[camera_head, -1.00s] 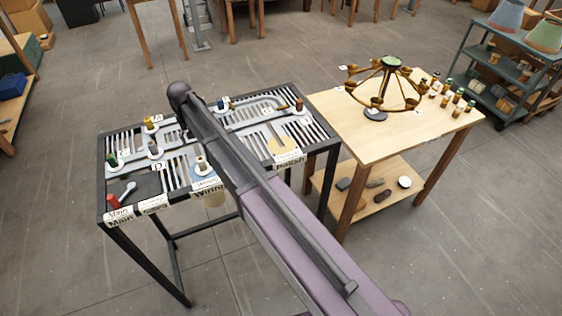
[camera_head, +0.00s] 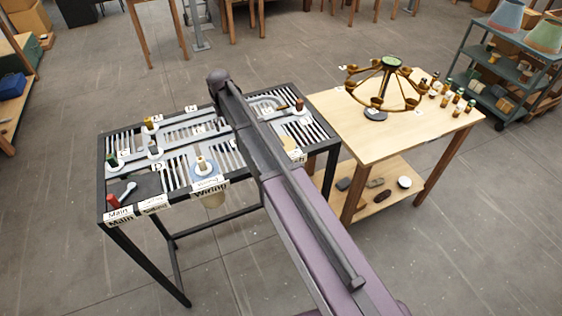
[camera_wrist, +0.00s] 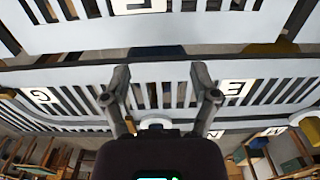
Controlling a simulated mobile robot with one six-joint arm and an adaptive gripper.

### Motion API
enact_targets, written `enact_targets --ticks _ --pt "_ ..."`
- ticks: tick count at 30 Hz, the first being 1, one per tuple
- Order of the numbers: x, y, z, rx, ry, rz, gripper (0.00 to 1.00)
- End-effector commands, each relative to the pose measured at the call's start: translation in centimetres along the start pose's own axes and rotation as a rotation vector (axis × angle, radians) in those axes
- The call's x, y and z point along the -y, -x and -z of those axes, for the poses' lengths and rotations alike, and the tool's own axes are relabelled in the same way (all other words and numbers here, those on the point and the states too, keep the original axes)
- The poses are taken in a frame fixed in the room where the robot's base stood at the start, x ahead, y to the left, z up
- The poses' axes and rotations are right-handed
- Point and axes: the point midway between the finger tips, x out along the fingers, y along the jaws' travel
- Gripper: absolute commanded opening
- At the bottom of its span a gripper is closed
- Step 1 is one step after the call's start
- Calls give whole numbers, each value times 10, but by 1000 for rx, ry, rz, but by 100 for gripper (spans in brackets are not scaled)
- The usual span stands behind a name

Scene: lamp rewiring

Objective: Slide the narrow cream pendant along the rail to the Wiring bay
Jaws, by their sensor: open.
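A cream-topped piece (camera_head: 201,163) stands upright on a blue round plate (camera_head: 203,169) at the bay labelled Wiring, near the front edge of the slotted rail table (camera_head: 130,172). A cream shade (camera_head: 213,200) shows below the table there, and I take this to be the narrow cream pendant. My gripper (camera_wrist: 160,70) is open, with nothing between its fingertips, close to the pale slotted rails in the wrist view. A small pale piece (camera_wrist: 155,123) shows just beyond its base, partly hidden. My arm hides the gripper in the head view.
Other coloured tops stand in the rails, including a red one (camera_head: 113,201), a green one (camera_head: 112,159) and a brown one (camera_head: 299,104). A wooden table (camera_head: 360,135) with a brass chandelier (camera_head: 388,88) stands close on the right. Floor is open in front.

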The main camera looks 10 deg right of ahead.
Motion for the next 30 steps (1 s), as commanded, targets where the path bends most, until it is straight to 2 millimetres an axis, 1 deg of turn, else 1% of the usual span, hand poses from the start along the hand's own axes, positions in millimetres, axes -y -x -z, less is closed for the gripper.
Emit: enact_targets --ticks 3,24,30 --pt "-18 0 0 0 -2 0 77" --pt "-115 0 0 0 -2 0 77" --pt "-134 0 0 0 0 0 77"
